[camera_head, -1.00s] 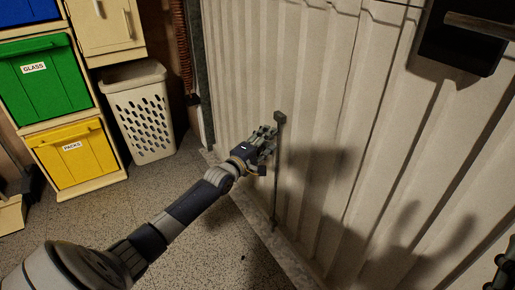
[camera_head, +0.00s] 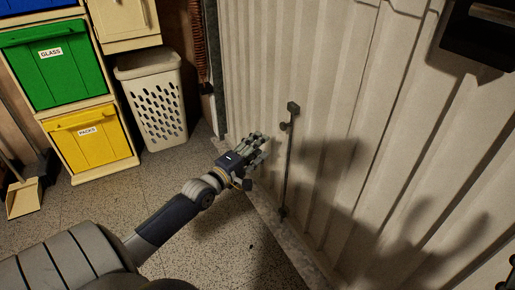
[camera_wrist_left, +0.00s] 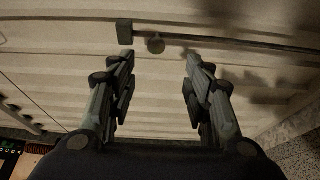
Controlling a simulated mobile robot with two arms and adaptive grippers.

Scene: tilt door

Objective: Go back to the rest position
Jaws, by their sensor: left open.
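My left gripper (camera_head: 262,146) is open and empty, in front of the lower part of the pale ribbed door (camera_head: 340,80). It is a little to the left of the dark vertical rod (camera_head: 289,160) with a small knob (camera_head: 284,126) on the door. In the left wrist view the two fingers (camera_wrist_left: 158,78) are spread apart with nothing between them. Beyond their tips are the rod (camera_wrist_left: 210,41) and its knob (camera_wrist_left: 156,44), apart from the fingers. At the right edge of the head view a small dark part shows, too little to identify as my right gripper.
At the left are a green bin (camera_head: 55,62), a yellow bin (camera_head: 90,138) and a white laundry basket (camera_head: 152,100). A dustpan (camera_head: 24,197) stands at the far left. A dark box (camera_head: 485,35) is on the door at upper right. The speckled floor (camera_head: 215,240) is clear.

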